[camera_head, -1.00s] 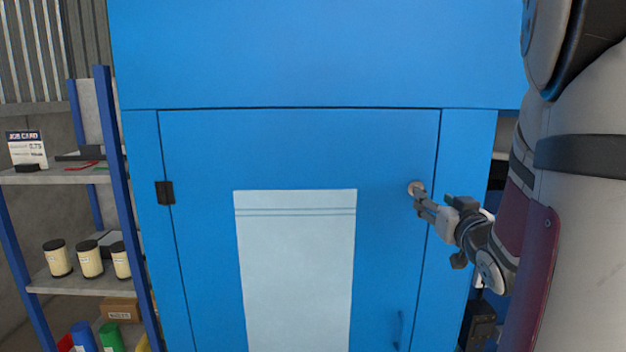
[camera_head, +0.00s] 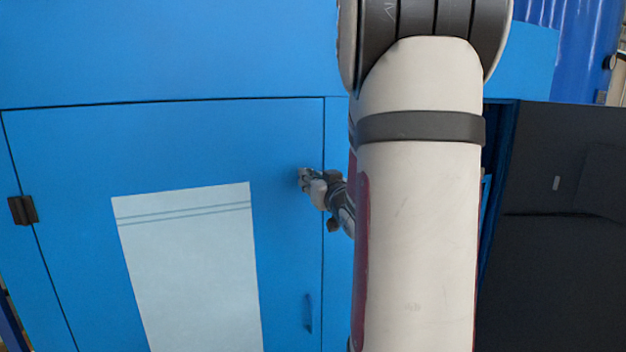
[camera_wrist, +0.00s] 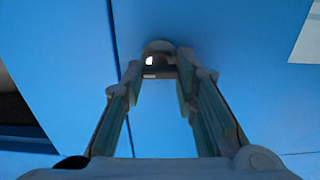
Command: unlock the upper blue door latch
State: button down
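The blue door (camera_head: 200,140) stands shut in its frame. The latch is a small round grey fitting near the door's upper right edge. In the head view my gripper (camera_head: 302,178) is at the latch and mostly covers it. In the wrist view the latch (camera_wrist: 158,46) shows a pale disc with a darker part and a small bright spot. The fingertips of my gripper (camera_wrist: 160,70) lie on either side of its projecting part, with little gap. The gripper looks shut on it. Whether the latch has turned cannot be told.
A pale panel (camera_head: 190,260) is on the door, with a dark hinge (camera_head: 22,210) at its left edge. A blue handle (camera_head: 309,313) sits low on the right. A dark cabinet (camera_head: 560,230) stands at the right.

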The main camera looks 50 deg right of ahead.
jog(key=shift+n+b, duration=0.3)
jog(key=shift+n, duration=0.1)
jog(key=n+b, duration=1)
jog(key=n, duration=0.1)
jog(key=n+b, duration=0.5)
jog(key=n, duration=0.1)
jog(key=shift+w+a+f+b, duration=0.15)
jog(key=shift+a+f+b, duration=0.1)
jog(key=shift+b, duration=0.1)
jog(key=shift+n, duration=0.3)
jog(key=c, duration=1.2)
grip_release()
jog(key=shift+c, duration=0.2)
jog(key=shift+d, duration=0.1)
